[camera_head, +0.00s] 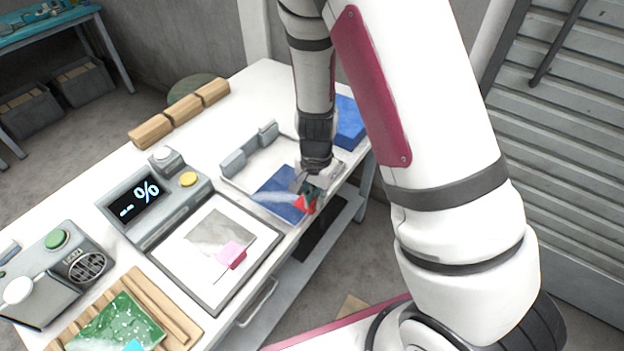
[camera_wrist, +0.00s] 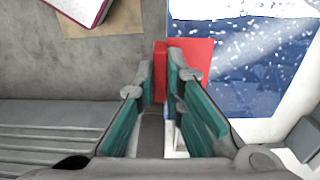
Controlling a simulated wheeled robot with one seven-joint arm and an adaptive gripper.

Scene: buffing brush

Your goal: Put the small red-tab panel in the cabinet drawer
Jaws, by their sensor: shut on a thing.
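The small panel (camera_head: 277,196) is blue with pale streaks and has a red tab (camera_head: 305,204) at its near right corner. My gripper (camera_head: 309,188) is shut on the red tab at the table's right edge. In the wrist view the red tab (camera_wrist: 160,72) shows between my gripper's fingertips (camera_wrist: 162,82), and the white-speckled blue panel (camera_wrist: 240,65) lies to the right. The panel is over or on a white tray (camera_head: 237,178); contact is unclear. A grey drawer front with a handle (camera_head: 258,299) is under the table's near edge and looks shut.
A grey-framed plate (camera_head: 176,277) holds a grey panel with a pink tab (camera_head: 231,255). A display unit (camera_head: 150,203), wooden blocks (camera_head: 183,113), a green panel (camera_head: 118,325) on a wooden rack and a blue block (camera_head: 348,122) stand on the table (camera_head: 262,88). Floor is open to the right.

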